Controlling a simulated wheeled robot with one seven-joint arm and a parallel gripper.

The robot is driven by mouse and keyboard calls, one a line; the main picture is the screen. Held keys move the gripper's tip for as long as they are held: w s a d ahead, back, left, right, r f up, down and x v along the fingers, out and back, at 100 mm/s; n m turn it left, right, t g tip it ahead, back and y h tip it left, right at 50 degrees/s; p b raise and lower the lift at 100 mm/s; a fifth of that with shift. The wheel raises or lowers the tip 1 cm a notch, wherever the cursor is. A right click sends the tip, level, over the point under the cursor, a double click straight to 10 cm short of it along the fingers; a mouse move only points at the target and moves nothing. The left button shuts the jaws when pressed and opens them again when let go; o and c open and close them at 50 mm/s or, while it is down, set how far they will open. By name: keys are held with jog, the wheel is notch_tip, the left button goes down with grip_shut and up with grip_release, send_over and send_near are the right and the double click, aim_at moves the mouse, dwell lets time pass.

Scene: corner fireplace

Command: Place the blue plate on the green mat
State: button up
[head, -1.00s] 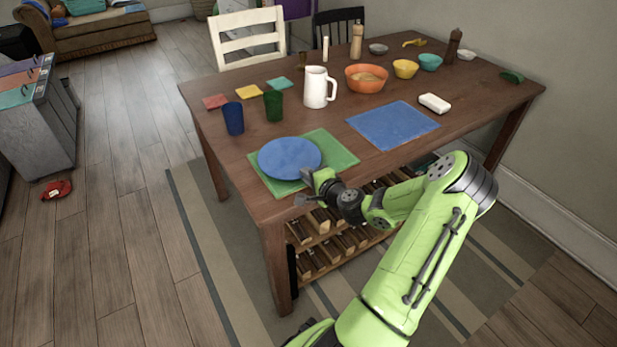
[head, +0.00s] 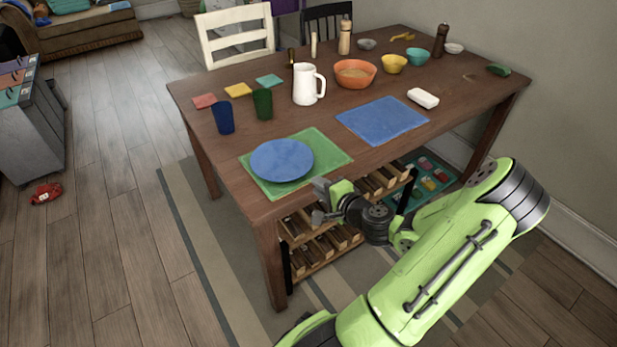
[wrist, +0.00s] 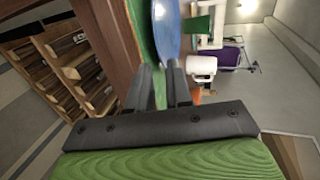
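The blue plate (head: 282,160) lies flat on the left part of the green mat (head: 328,153), near the table's front left corner. Bare green shows mainly to its right and behind it. My gripper (head: 318,201) is just off the table's front edge, in front of the mat and apart from the plate. Its fingers are apart with nothing between them. In the wrist view, the fingers (wrist: 164,78) point toward the edges of the plate (wrist: 167,25) and mat (wrist: 146,48), which appear sideways.
A blue mat (head: 382,120) lies right of the green one. A white pitcher (head: 304,84), blue cup (head: 223,117), green cup (head: 263,104) and orange bowl (head: 355,73) stand behind. A rack (head: 322,246) of wooden compartments is under the table (head: 215,82).

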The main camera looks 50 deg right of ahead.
jog(key=w+a+r+n+g+y, duration=0.1)
jog(key=w+a+n+g+y, duration=0.15)
jog(key=a+n, duration=0.55)
jog(key=w+a+r+n+g+y, duration=0.1)
jog(key=a+n+g+y, duration=0.35)
jog(key=a, duration=0.55)
jog(key=s+a+r+n+g+h, duration=0.1)
jog(key=s+a+r+n+h, duration=0.2)
jog(key=s+a+r+n, duration=0.5)
jog(key=s+a+r, duration=0.5)
jog(key=s, duration=0.1)
jog(key=shift+r+n, duration=0.35)
jog(key=shift+r, duration=0.05)
jog(key=shift+a, duration=0.1)
